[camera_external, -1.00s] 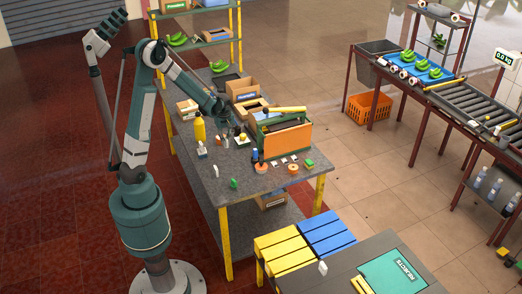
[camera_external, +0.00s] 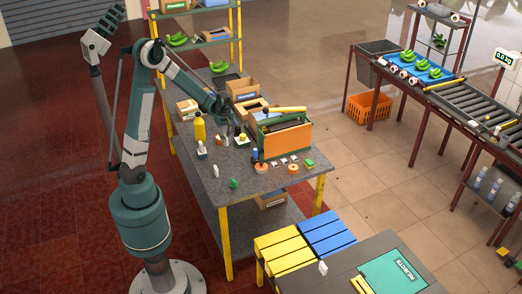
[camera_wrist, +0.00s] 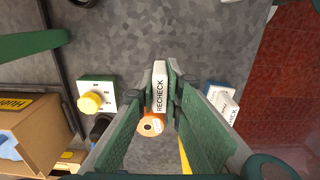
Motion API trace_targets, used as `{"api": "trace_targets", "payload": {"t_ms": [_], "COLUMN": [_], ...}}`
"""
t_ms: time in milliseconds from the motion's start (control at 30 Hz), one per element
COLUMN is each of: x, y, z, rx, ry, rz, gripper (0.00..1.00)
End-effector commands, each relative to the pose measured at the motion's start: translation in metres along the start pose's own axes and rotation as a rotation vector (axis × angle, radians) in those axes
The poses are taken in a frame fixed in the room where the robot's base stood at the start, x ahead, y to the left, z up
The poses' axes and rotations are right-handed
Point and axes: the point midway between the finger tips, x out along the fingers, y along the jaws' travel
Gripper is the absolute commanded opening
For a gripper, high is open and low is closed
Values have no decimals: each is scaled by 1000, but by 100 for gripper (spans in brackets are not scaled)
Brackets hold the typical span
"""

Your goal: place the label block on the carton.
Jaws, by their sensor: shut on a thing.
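My gripper (camera_wrist: 162,88) is shut on a white label block (camera_wrist: 160,84) printed RECHECK, which stands out between the fingertips in the wrist view. In the external view my gripper (camera_external: 223,111) is over the far part of the grey workbench, and the held block is too small to make out. A brown carton (camera_wrist: 32,138) with a yellow label is at the lower left of the wrist view, apart from the block. Brown cartons (camera_external: 241,88) also stand at the back of the bench; I cannot tell which one matches.
A yellow-button box (camera_wrist: 96,94) lies left of the gripper, and white-and-blue label blocks (camera_wrist: 222,98) lie right. A round orange thing (camera_wrist: 151,126) shows partly behind the fingers. A yellow bottle (camera_external: 199,129) and a green-and-orange toolbox (camera_external: 283,134) stand on the bench.

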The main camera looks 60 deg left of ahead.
Motion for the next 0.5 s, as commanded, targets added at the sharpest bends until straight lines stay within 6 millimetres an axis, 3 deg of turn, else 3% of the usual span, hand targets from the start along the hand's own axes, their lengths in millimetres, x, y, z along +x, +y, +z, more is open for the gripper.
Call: {"api": "trace_targets", "payload": {"t_ms": [267,500], "x": [0,-5], "y": [1,11], "z": [-2,-27], "rx": [0,-1], "ry": [0,0], "rz": [0,0], "gripper": [0,0]}}
